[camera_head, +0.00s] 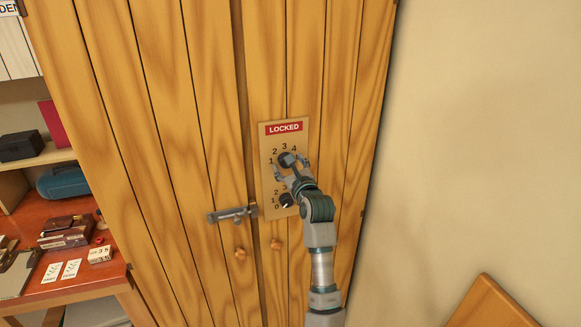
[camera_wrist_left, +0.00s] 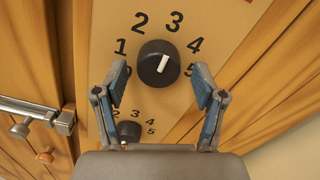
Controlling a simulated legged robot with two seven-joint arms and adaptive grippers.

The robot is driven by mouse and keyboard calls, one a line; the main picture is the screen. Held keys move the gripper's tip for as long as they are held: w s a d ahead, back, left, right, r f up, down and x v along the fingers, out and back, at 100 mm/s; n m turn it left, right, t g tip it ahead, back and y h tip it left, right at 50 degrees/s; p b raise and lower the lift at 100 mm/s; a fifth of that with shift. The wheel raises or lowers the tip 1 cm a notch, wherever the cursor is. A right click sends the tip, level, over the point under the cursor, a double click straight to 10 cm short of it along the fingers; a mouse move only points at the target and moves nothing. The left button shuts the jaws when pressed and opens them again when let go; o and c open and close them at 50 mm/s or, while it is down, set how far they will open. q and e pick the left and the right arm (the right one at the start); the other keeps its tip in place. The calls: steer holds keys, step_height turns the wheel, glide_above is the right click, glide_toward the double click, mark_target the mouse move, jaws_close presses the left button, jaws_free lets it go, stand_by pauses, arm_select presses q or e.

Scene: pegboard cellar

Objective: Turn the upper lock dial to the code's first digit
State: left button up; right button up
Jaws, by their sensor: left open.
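The upper lock dial (camera_head: 286,158) is a black round knob on a tan plate (camera_head: 297,133) with a red LOCKED sign (camera_head: 284,127). In the left wrist view the upper dial (camera_wrist_left: 152,70) has digits 1 to 5 visible around it, and its white mark points up and slightly right, roughly toward 3. My left gripper (camera_head: 291,167) is open in front of this dial, one blue-padded finger low on each side. In the wrist view the fingertips (camera_wrist_left: 161,82) are apart and not closed on the knob.
A sliding bolt (camera_head: 232,214) crosses the wooden doors left of the plate, above two round knobs (camera_head: 277,243). At left, a red desk holds white cards (camera_head: 71,269) and a small block reading about 3 5 (camera_head: 99,254). A bare wall (camera_head: 480,130) lies right.

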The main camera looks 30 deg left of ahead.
arm_select(q)
steer(key=v, duration=1.2)
steer(key=shift+w+f, duration=0.15)
